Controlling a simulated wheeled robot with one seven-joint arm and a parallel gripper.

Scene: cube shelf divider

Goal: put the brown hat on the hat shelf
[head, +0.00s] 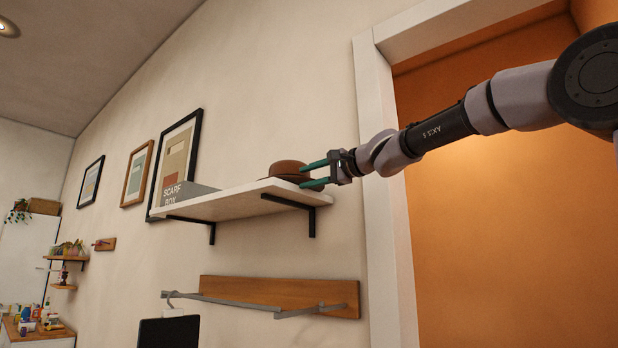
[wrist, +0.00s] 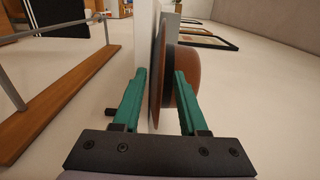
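The brown hat (head: 286,168) rests on the right end of the white shelf (head: 235,203), beside a grey box marked SCARF BOX (head: 183,193). My gripper (head: 314,174) is at the shelf's right end, its two teal fingers apart and pointing left at the hat. In the wrist view, turned sideways, the hat (wrist: 187,80) shows its brown crown and dark brim edge-on beside the shelf edge (wrist: 143,45). The brim lies between the open fingers (wrist: 159,75). The right finger overlaps the crown in the picture; I cannot tell whether it touches.
A wooden rail with metal bars (head: 285,292) is on the wall below the shelf, with a hanger (head: 175,300) at its left. Black brackets (head: 312,220) hold the shelf. Framed pictures (head: 175,160) hang behind it. A white door frame (head: 385,220) stands close on the right.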

